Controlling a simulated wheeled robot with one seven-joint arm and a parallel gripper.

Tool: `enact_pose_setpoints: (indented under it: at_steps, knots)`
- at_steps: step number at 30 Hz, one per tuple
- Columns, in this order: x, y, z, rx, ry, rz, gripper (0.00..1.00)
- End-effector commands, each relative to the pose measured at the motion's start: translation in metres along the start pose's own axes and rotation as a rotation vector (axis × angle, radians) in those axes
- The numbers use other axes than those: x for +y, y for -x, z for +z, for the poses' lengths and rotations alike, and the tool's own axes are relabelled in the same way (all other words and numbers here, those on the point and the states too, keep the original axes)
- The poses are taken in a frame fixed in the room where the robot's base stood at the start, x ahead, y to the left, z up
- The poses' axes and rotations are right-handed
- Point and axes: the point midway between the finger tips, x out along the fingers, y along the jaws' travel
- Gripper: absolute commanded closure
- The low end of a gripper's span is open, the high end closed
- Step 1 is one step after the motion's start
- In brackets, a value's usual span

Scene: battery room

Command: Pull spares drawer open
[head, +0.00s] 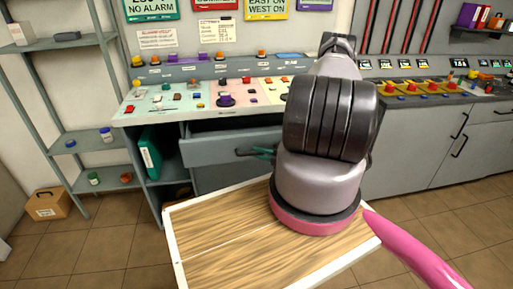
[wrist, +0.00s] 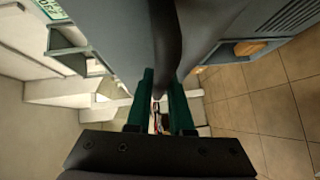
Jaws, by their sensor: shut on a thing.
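The spares drawer (head: 215,150) is a grey drawer under the left part of the control desk in the head view. It stands partly out, with a dark opening above its front. Its dark bar handle (wrist: 166,45) runs between my fingers in the wrist view. My gripper (head: 264,153) is at the drawer front, its teal fingers shut on the handle. The green fingers also show in the wrist view (wrist: 163,105), one on each side of the bar. My arm hides the right end of the drawer in the head view.
The control desk (head: 160,112) carries many buttons. A green binder (head: 149,158) stands in the open bay left of the drawer. Grey shelves (head: 60,137) and a cardboard box (head: 46,204) are at the left. Tiled floor (head: 105,250) is clear at front left.

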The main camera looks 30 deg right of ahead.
Motion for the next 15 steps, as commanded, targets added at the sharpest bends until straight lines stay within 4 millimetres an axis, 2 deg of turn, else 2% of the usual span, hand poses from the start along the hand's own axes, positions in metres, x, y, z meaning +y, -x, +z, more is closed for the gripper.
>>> enact_pose_setpoints:
  at_steps: [5, 15]
  knots:
    - [-0.0022, 0.0072, -0.0050, -0.003, 0.000, -0.001, 1.00]
    - [-0.0024, 0.0079, -0.0056, -0.003, 0.001, -0.001, 1.00]
